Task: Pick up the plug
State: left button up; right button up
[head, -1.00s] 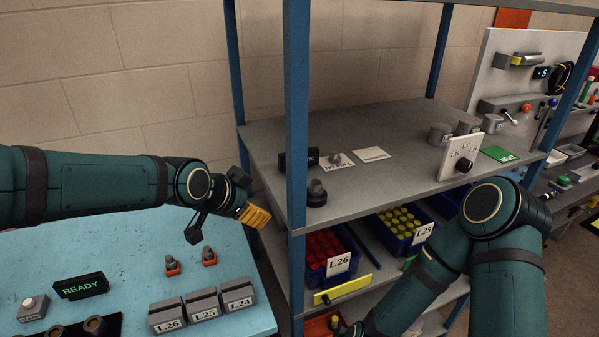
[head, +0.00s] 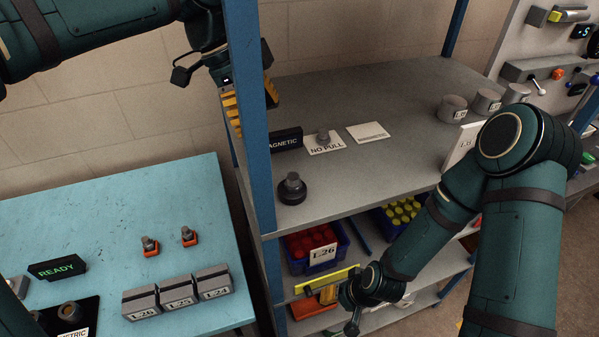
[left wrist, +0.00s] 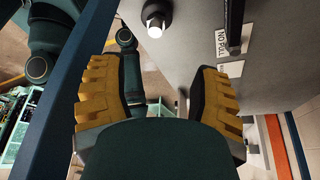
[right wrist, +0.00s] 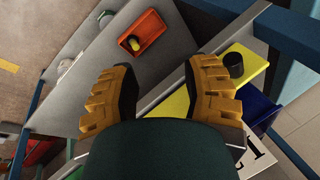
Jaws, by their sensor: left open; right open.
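I cannot tell which piece is the plug. A grey plug-like piece (head: 292,181) stands upright in a black round base on the upper shelf; it also shows at the top of the left wrist view (left wrist: 156,18). Another grey piece (head: 323,135) stands on the NO PULL plate. A small yellow piece (right wrist: 133,43) lies in an orange tray (right wrist: 150,27) in the right wrist view. My left gripper (left wrist: 160,88) is open and empty by the shelf's blue corner post, which partly hides it in the head view. My right gripper (right wrist: 162,88) is open and empty, low beside the lower shelf.
A yellow strip (right wrist: 256,73) with a black knob (right wrist: 233,64) lies close to my right fingers. Blue bins of red caps (head: 309,247) and yellow caps (head: 402,212) stand below the upper shelf. The blue table (head: 110,215) holds labelled grey blocks and two orange-based fittings.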

pick_arm(q)
send_over(293, 177)
jog(key=w+a, duration=0.1)
jog(key=a, duration=0.1)
jog(key=f, duration=0.6)
jog(key=shift+w+a+f+b, duration=0.1)
jog(key=shift+a+f+b, duration=0.1)
jog(key=shift+f+b, duration=0.15)
jog(key=shift+s+x, duration=0.15)
jog(key=shift+x, duration=1.4)
jog(key=shift+s+x, duration=0.15)
jog(key=shift+x, duration=1.35)
jog(key=shift+d, duration=0.1)
grip_shut()
